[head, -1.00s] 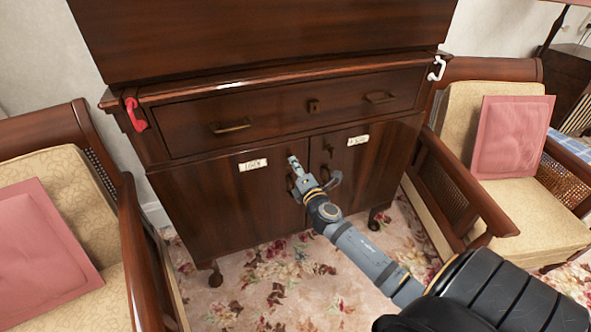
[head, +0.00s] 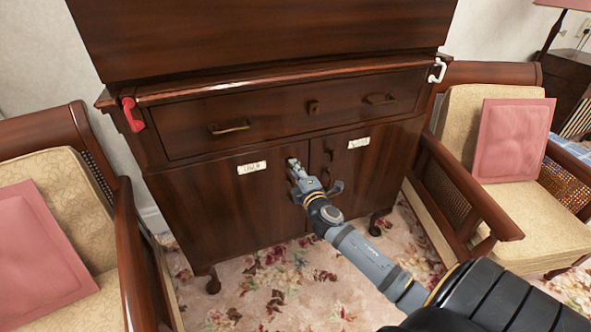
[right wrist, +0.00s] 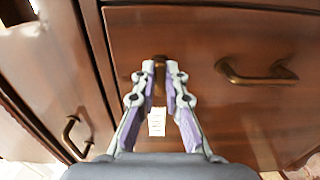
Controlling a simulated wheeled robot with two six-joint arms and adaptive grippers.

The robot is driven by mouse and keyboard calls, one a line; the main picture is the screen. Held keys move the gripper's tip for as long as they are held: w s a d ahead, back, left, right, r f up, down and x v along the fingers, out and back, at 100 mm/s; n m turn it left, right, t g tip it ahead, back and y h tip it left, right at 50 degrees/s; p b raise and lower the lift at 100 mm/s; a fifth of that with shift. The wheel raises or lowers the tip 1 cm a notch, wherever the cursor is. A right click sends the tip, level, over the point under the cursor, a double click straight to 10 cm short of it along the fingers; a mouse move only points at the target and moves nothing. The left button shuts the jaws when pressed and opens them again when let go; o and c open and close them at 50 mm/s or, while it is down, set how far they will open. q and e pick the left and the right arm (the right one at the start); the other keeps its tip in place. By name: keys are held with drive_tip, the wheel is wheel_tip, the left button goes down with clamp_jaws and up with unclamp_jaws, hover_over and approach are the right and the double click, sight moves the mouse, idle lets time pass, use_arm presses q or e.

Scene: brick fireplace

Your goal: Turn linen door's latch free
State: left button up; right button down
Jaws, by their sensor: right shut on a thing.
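The dark wood cabinet has two lower doors. The left door (head: 225,205) bears a white label (head: 252,167) whose writing is too small to read surely. My right gripper (head: 295,168) is at this door's upper right part, beside the seam. In the right wrist view, its fingers (right wrist: 160,70) are shut on a small brass-brown latch (right wrist: 159,78). A bar handle (right wrist: 257,73) is on the same panel, and the label (right wrist: 157,121) shows between the fingers. The fingers hide part of the latch. My left gripper is out of view.
The right door (head: 385,165) has its own label (head: 358,142) and a small latch (head: 328,149). Above is a drawer (head: 290,112) with two pulls.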

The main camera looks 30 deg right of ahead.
drive_tip(key=c, duration=1.4)
unclamp_jaws()
drive_tip(key=shift+s, duration=0.1)
drive_tip(key=v, duration=1.1)
drive_tip(key=shift+s+a, duration=0.2)
drive_tip(key=shift+s, duration=0.2)
drive_tip(key=shift+f, duration=0.1)
